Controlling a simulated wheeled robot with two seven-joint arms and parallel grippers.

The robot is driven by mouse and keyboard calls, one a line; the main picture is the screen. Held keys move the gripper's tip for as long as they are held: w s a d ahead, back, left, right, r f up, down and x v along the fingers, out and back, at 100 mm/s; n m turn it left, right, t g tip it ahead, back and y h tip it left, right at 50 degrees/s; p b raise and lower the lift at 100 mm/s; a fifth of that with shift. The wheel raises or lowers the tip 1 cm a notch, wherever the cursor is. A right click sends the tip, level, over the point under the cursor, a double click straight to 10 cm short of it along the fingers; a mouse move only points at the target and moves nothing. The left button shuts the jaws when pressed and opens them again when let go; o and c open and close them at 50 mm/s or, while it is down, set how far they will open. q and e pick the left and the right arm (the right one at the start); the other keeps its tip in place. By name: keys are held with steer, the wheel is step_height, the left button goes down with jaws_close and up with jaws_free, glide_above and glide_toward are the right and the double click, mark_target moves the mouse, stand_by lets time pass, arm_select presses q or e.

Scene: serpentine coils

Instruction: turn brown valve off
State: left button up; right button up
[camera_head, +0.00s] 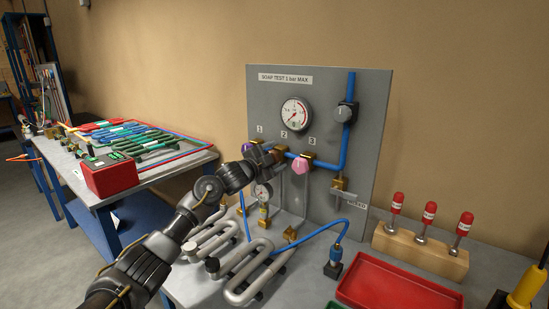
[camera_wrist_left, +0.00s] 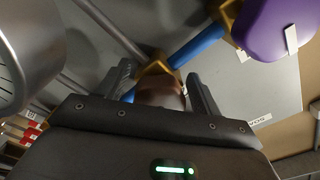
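The brown valve knob (camera_wrist_left: 160,92) sits between the two fingers of my left gripper (camera_wrist_left: 161,88) in the left wrist view. A finger lies close along each side of it; whether they press on it is unclear. In the head view my left gripper (camera_head: 268,154) is up at the panel below the label 2, covering most of the knob. The knob's marking and angle are hidden. A purple knob (camera_head: 248,147) is on its left and a pink knob (camera_head: 301,165) on its right. The purple one also shows in the wrist view (camera_wrist_left: 272,28). My right gripper is out of view.
The grey panel (camera_head: 366,95) carries a round gauge (camera_head: 295,114) and blue pipe (camera_head: 350,140). Bent metal coils (camera_head: 250,262) lie below my left arm. A wooden block (camera_head: 420,252) with red-topped pieces and a red tray (camera_head: 395,288) stand at right.

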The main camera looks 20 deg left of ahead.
arm_select(q)
steer(key=shift+s, duration=0.1)
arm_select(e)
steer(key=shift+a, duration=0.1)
arm_select(q)
steer(key=shift+s+a, duration=0.15)
steer(key=shift+s, duration=0.1)
steer(key=b+v, duration=0.1)
steer(key=v, duration=0.5)
steer(key=shift+f, duration=0.1)
steer(key=v, duration=0.4)
steer(key=shift+b, duration=0.4)
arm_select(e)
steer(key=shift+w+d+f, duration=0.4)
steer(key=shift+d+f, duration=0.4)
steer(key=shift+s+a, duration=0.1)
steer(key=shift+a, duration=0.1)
